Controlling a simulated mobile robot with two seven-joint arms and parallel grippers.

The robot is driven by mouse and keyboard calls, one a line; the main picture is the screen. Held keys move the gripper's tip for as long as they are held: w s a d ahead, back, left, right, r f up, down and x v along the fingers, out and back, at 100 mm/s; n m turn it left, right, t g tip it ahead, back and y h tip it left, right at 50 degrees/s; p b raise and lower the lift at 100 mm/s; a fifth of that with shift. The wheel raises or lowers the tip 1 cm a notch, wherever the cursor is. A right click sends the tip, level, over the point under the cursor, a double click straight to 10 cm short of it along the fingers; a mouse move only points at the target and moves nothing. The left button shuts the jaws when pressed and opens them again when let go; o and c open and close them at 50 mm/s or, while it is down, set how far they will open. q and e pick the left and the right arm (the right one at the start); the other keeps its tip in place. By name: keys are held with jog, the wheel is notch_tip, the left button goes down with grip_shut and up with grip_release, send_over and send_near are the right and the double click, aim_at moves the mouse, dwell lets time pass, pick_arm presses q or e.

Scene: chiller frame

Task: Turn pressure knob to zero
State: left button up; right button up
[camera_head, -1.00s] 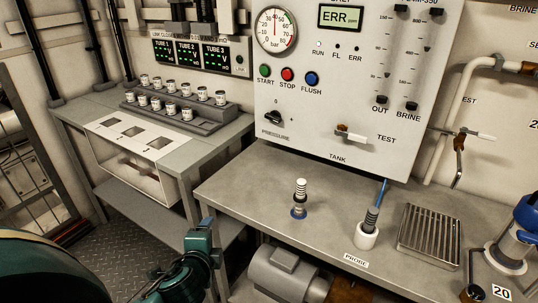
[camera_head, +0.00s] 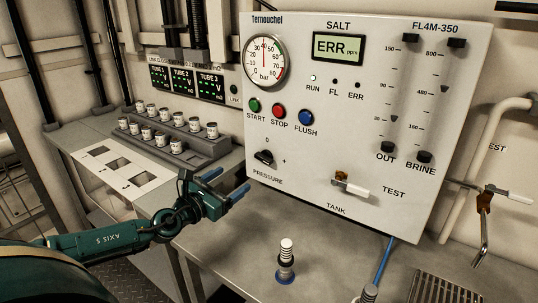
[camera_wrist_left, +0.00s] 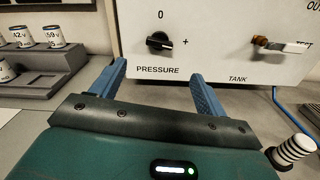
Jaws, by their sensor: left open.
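The black pressure knob (camera_head: 264,157) sits low on the left of the white control panel (camera_head: 350,125), above the label PRESSURE. A 0 is printed above it and a plus to its right. In the left wrist view the knob (camera_wrist_left: 159,42) shows beyond and between the two blue fingers (camera_wrist_left: 155,84). The gauge (camera_head: 264,60) is above the knob. My right gripper does not show.
A TANK/TEST lever (camera_head: 347,186) sticks out right of the knob. START, STOP and FLUSH buttons (camera_head: 279,111) are above it. A rack of small cups (camera_head: 170,135) stands on the left bench. A striped probe (camera_head: 286,255) stands on the counter below.

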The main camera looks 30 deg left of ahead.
aim_at(262, 158)
pick_arm(q)
jog(key=w, duration=0.8)
jog(key=w+d, duration=0.1)
jog(key=w, duration=0.3)
jog(key=shift+w+r+p, duration=0.1)
jog(key=shift+w+p, duration=0.2)
jog(key=shift+w, duration=0.1)
jog(key=c, duration=1)
